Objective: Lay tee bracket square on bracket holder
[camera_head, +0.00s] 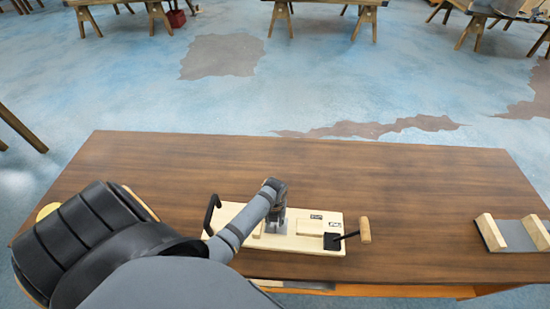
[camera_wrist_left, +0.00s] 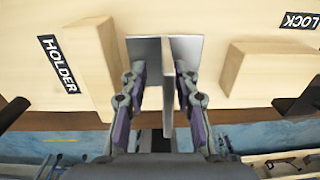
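The tee bracket is grey metal, with a flat plate (camera_wrist_left: 142,50) and an upright web (camera_wrist_left: 168,95). It sits at the wooden holder board (camera_head: 232,210), between a block beside the HOLDER label (camera_wrist_left: 58,64) and a block on the LOCK side (camera_wrist_left: 262,70). The plate appears to be on or very near the board; exact contact is unclear. My left gripper (camera_wrist_left: 160,72) points down over it, with its fingers apart on either side of the web and a gap on the left. In the head view the left gripper (camera_head: 276,208) partly hides the bracket. My right gripper is not in view.
A black handle (camera_head: 211,214) rises at the board's left end. A grey plate with two wooden rails (camera_head: 516,236) lies at the table's right.

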